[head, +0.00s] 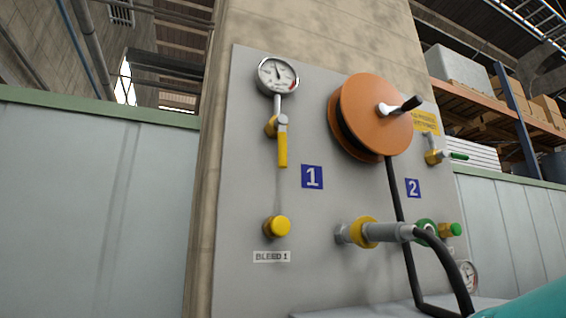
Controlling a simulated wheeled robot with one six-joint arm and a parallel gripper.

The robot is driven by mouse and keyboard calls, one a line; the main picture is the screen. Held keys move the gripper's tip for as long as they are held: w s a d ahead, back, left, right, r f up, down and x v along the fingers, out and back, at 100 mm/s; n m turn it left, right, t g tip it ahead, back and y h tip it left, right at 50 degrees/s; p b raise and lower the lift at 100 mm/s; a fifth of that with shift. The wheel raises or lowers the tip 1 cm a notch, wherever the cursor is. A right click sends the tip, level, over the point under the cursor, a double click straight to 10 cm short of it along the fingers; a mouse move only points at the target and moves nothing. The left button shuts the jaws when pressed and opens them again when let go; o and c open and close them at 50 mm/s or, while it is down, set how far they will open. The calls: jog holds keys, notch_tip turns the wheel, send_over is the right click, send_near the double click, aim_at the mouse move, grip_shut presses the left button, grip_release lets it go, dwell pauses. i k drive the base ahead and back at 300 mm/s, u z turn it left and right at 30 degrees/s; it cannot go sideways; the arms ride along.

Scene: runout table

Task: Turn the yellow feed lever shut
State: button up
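A yellow lever (282,148) sits on a small valve below a round pressure gauge (277,76), on the upper left of a grey panel (240,180). The lever points straight down, in line with the vertical pipe stub above it. Nothing touches it. A blue plate with the number 1 (312,177) is to its lower right. A round yellow knob (278,226) is below it, above a label reading BLEED 1 (271,257). My gripper is not in view.
An orange reel (372,115) with a crank sticks out right of the lever. A black hose (399,215) hangs from it. A hose coupling with a yellow collar (364,233) juts out lower down. A green-handled valve (458,156) is near plate 2 (413,188). Space before the lever looks clear.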

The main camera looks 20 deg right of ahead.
aim_at(281, 122)
jog(key=z, duration=1.85)
jog(key=k, duration=1.1)
jog(key=u, duration=1.2)
jog(key=i, duration=0.5)
jog(key=u, duration=0.05)
